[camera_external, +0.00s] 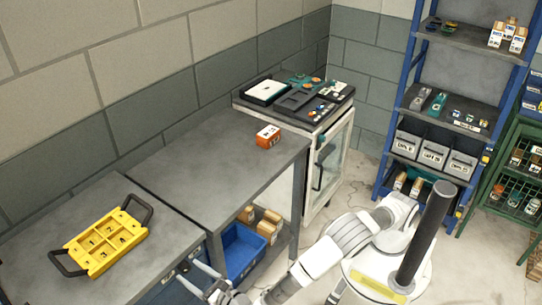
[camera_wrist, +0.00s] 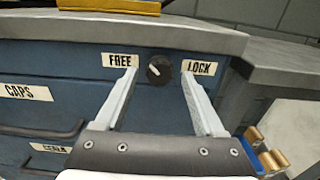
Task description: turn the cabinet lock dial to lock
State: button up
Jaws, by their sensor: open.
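The lock dial (camera_wrist: 160,71) is a small round black knob on the blue cabinet front (camera_wrist: 60,75), just below the worktop edge. Its white mark points to the upper left, towards the FREE label (camera_wrist: 120,60). The LOCK label (camera_wrist: 202,67) is right of the dial. My gripper (camera_wrist: 159,76) is open, with one finger to each side of the dial in the wrist view. Contact with the dial cannot be told. In the external view my gripper (camera_external: 202,279) is at the cabinet front, low in the picture, and the dial cannot be made out.
The worktop (camera_external: 160,215) overhangs the cabinet. A yellow divided tray (camera_external: 105,240) with black handles lies on it. A higher grey bench (camera_external: 225,140) bears an orange-and-white box (camera_external: 268,136). A blue bin (camera_external: 243,250) stands below, right of the cabinet. The CAPS label (camera_wrist: 27,92) is left.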

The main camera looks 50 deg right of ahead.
grip_shut()
